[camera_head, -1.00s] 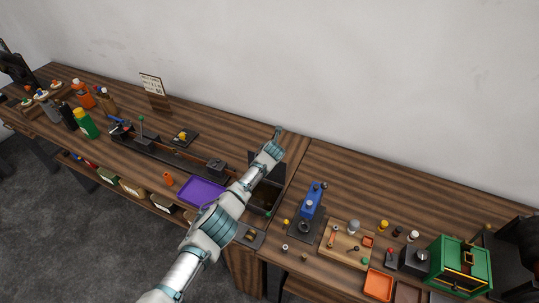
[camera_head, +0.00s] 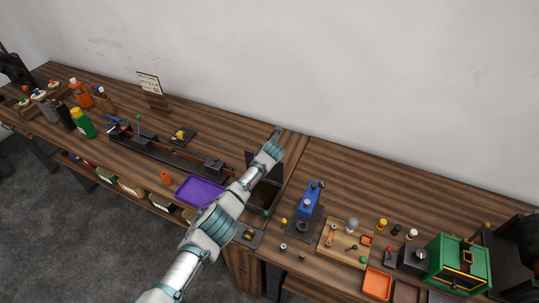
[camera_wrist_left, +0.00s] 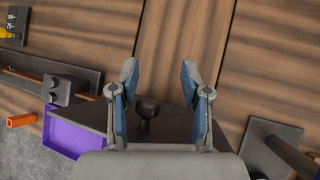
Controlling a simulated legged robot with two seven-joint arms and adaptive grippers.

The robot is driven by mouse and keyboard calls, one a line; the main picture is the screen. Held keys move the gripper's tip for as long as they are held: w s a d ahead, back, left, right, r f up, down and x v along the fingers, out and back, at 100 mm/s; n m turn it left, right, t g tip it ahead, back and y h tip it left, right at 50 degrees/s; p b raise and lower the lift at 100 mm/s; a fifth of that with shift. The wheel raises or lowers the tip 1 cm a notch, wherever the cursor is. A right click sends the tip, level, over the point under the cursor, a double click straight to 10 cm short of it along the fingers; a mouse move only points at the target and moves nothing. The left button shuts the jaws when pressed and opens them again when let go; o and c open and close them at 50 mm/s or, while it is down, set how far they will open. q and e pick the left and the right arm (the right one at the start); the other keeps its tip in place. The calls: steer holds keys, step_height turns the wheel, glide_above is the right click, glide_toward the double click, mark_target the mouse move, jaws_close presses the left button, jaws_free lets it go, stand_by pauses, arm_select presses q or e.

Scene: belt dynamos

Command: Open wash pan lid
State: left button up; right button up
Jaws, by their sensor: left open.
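The wash pan (camera_head: 262,197) is a dark box at the right end of the left bench, partly hidden under my left arm. Its dark lid (camera_head: 251,160) appears raised at the pan's back, with the pan's inside showing in front of it. In the left wrist view the dark lid (camera_wrist_left: 85,118) carries a round black knob (camera_wrist_left: 147,113), which shows between the fingers. My left gripper (camera_head: 277,131) is at the lid's far side. In the wrist view the gripper (camera_wrist_left: 159,72) is open, its fingers apart with nothing held. My right gripper is not in view.
A purple tray (camera_head: 200,191) lies left of the pan. A blue press (camera_head: 309,199) stands to its right. A long dark rail fixture (camera_head: 160,150) runs to the left. Bench top behind the gripper is mostly clear up to the wall.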

arm_select(q)
steer(key=v, duration=1.1)
steer(key=shift+s+r, duration=0.25)
steer(key=shift+r, duration=0.1)
